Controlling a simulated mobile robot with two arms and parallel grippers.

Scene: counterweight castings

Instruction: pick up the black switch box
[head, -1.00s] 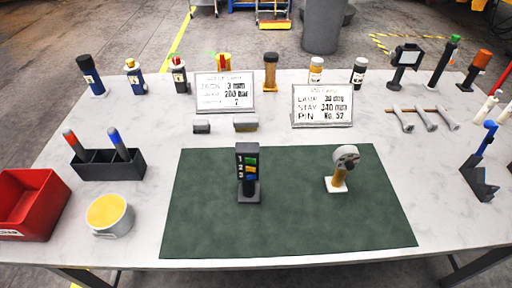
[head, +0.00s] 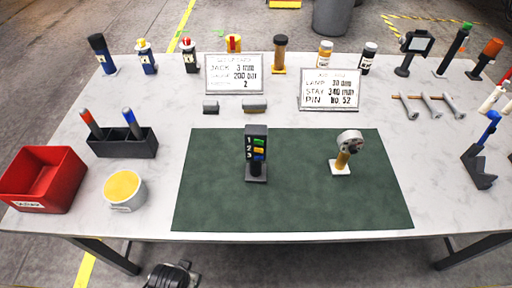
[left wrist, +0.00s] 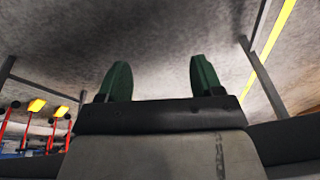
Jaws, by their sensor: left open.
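The black switch box (head: 256,149) stands upright on the green mat (head: 300,205), left of the mat's middle. Its front bears the numbers 1, 2, 3 beside green, yellow and blue switches, and it has a dark foot. My left gripper (left wrist: 158,72) shows two green fingers set apart in the left wrist view, with nothing between them. A dark part of my left arm shows at the bottom edge of the head view, below the table's front edge and well away from the box. My right gripper is in neither view.
A white-based holder with a round grey head (head: 347,148) stands on the mat, right of the box. Left are a yellow-topped tub (head: 123,190), a red bin (head: 44,180) and a dark pen rack (head: 125,145). Signs (head: 234,73) and bottles stand behind. The mat around the box is clear.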

